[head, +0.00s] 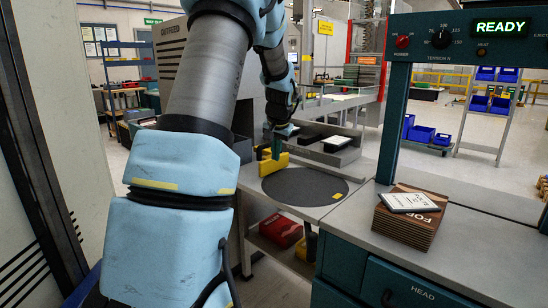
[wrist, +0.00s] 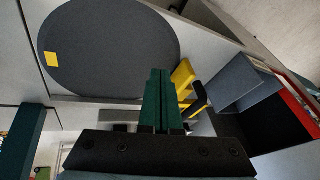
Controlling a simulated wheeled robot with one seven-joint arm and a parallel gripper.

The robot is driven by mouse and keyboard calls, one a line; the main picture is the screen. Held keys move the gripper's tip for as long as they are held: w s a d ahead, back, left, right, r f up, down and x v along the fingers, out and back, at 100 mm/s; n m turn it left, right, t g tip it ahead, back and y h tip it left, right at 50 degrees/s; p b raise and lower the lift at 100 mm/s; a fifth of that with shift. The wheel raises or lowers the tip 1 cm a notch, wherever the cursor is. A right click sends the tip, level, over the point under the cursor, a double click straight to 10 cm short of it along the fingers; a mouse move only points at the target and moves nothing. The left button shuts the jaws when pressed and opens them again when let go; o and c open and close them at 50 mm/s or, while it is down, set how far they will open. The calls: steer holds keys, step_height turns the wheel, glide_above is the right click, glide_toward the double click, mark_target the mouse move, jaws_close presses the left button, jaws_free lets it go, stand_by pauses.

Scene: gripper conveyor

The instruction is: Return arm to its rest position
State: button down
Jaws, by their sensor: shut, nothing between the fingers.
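My gripper (head: 275,152) hangs from my blue-and-grey arm near the left edge of the round dark disc. In the wrist view its two green fingers (wrist: 159,74) are shut together, with nothing between them. A yellow item (head: 272,164) is just by the fingertips in the head view. In the wrist view the yellow item (wrist: 183,77) shows right of the fingers, with a black part beside it. I cannot tell from the head view whether the fingers touch it.
The dark disc (head: 300,187) with a yellow mark lies bare on the grey worktop. A teal frame with a READY display (head: 500,27) stands right. Brown flat boxes (head: 410,225) bear a white label card (head: 412,202).

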steer(key=s+a+f+n+g+p, duration=0.1)
steer(key=s+a+n, duration=0.1)
steer(key=s, duration=1.3)
steer(key=s+a+n+g+p, duration=0.1)
steer(key=s+a, duration=0.4)
steer(key=s, duration=1.1)
steer(key=shift+a+f+n+g+h+p, duration=0.15)
steer(key=shift+f+n+g+h+p, duration=0.25)
steer(key=shift+g+p, duration=0.25)
